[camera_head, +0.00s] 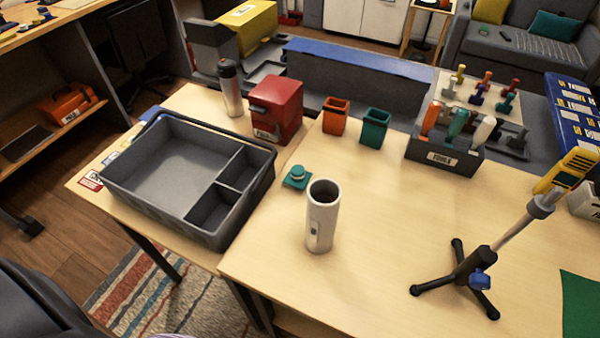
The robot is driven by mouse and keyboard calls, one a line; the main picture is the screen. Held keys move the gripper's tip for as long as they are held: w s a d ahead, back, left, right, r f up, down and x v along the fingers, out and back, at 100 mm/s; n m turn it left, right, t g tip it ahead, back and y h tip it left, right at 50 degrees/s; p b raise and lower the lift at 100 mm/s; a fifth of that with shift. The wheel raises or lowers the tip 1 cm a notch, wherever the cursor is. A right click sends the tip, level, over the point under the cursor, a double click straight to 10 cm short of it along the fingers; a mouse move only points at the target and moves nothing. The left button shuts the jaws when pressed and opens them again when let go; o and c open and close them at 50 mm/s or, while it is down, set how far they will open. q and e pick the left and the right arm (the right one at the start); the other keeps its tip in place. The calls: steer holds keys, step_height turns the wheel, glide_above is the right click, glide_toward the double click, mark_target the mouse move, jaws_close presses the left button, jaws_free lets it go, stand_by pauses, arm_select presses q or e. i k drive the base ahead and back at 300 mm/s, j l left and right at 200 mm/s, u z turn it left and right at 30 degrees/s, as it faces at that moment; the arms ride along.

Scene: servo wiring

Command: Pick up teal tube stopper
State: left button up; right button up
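The teal tube stopper (297,175) sits on the wooden table, between the grey tray and the white tube. It has a square-looking base and a round knob on top. The white tube (321,218) stands upright just to its right and nearer to me, with its dark open mouth facing up. Neither of my grippers shows in the head view.
A grey compartment tray (152,205) lies left of the stopper. Behind are a red tool box (276,108), an orange bin (335,116), a teal bin (374,128) and a dark tool holder (444,157). A black tripod stand (470,273) is at right. The front middle is clear.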

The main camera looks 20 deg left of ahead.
mark_target(298, 178)
steer(key=k+j+z, duration=0.1)
steer(key=j, duration=0.35)
steer(key=k+j+z, duration=0.15)
steer(key=j, duration=0.3)
steer(key=j+z, duration=0.1)
steer(key=j, duration=0.35)
steer(key=k+j+z, duration=0.15)
steer(key=j, duration=0.25)
steer(key=k+j+z, duration=0.1)
steer(key=k+j, duration=0.15)
steer(key=j, duration=0.15)
steer(key=k+j+z, duration=0.1)
steer(key=j, duration=0.3)
steer(key=k, duration=0.05)
